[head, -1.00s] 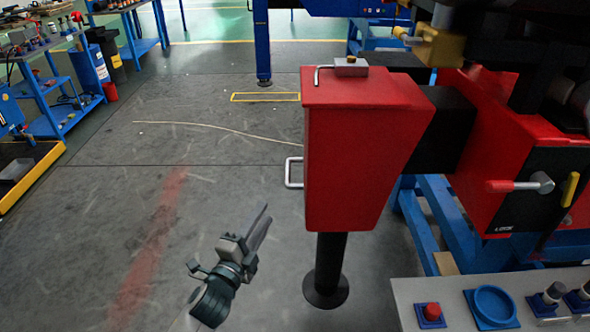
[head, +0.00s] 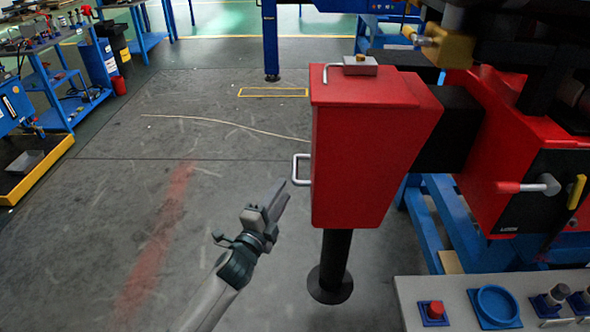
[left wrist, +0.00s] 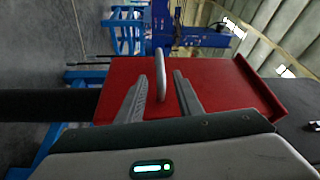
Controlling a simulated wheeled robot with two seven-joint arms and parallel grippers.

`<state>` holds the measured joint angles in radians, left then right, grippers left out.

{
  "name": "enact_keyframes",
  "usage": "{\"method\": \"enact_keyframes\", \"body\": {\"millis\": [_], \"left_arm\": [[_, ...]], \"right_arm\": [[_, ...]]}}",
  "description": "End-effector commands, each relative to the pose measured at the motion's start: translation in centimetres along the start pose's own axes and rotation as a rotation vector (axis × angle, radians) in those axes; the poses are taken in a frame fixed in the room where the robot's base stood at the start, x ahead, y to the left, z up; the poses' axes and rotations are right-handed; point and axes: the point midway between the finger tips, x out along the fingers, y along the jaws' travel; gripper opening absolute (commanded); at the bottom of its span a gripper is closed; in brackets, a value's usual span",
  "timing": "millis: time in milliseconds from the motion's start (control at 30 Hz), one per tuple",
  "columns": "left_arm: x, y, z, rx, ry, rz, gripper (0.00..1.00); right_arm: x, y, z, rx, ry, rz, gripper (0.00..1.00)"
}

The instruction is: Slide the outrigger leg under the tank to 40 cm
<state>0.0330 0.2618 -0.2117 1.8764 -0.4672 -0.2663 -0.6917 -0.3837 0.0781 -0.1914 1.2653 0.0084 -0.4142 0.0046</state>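The outrigger leg shows in the head view as a red box (head: 365,160) on a dark post with a round foot (head: 330,285). A black beam (head: 452,135) joins the box to a red housing (head: 515,160) at the right. A pale U-shaped handle (head: 296,169) sticks out of the box's left side. My left gripper (head: 282,196) is open just below and left of the handle. In the left wrist view the handle (left wrist: 160,75) stands between the spread fingers (left wrist: 160,92), apart from both. I cannot tell which part is the tank. My right gripper is out of view.
A lever with a red grip (head: 520,187) is on the housing's front. A control panel (head: 410,300) with a red button is at the lower right. A yellow floor outline (head: 273,92) lies behind the leg. The floor to the left is mostly clear.

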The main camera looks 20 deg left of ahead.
Motion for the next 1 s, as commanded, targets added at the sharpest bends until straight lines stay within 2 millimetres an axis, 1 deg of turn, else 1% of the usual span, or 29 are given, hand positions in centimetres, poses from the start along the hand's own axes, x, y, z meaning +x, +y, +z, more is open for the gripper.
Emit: {"method": "enact_keyframes", "body": {"millis": [33,300,500,700,1000], "left_arm": [[1.1,-0.2,0.0,0.000,0.000,-0.001,0.33],[5.9,-0.1,0.0,-0.002,0.000,-0.001,0.33],[8.6,-0.1,0.0,-0.002,0.000,0.000,0.33],[9.9,0.0,0.0,-0.002,0.000,0.000,0.33],[10.1,0.0,0.0,-0.001,0.000,0.001,0.33]], "right_arm": [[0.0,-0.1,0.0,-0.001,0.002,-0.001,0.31],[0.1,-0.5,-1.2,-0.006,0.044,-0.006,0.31],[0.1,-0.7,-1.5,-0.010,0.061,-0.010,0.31],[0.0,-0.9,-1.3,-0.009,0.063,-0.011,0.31],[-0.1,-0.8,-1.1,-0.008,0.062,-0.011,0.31]]}}
